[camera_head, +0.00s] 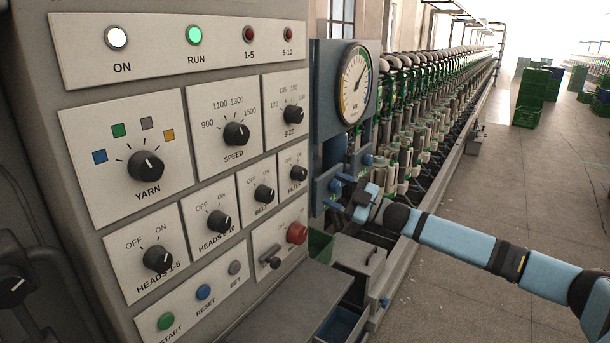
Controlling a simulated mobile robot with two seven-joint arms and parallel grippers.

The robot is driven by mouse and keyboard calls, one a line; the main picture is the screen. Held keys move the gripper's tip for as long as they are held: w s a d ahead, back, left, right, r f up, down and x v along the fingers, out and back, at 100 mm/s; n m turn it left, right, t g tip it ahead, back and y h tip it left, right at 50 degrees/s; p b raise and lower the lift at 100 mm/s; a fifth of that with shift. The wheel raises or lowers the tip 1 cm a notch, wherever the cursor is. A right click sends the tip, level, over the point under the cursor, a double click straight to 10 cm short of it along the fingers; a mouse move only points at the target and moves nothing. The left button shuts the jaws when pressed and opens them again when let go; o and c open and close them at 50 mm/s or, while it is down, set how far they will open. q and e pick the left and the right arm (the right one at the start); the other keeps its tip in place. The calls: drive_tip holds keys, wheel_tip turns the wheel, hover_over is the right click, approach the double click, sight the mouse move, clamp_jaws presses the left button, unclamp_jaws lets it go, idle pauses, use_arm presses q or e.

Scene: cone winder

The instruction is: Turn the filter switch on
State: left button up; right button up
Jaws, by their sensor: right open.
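The filter switch (298,174) is a small black rotary knob on a white plate at the right edge of the grey control panel. OFF and ON are printed above it and a partly readable FILTER label below. Its pointer is too small to read surely. My right gripper (332,194) is open and empty, to the right of the switch and slightly lower, apart from it. Its arm comes in from the right. My left gripper is not in view.
The belt knob (264,194) sits just left of the switch, and a red button (297,233) is below. A pressure gauge (354,83) on a blue panel stands at the right. A grey ledge (290,300) juts out below.

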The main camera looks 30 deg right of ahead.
sight(305, 177)
drive_tip(key=p+x, duration=0.2)
drive_tip(key=x, duration=0.6)
drive_tip(key=shift+w+a+r, duration=0.1)
drive_tip(key=shift+w+r, duration=0.05)
drive_tip(key=shift+w, duration=0.1)
drive_tip(key=c, duration=0.9)
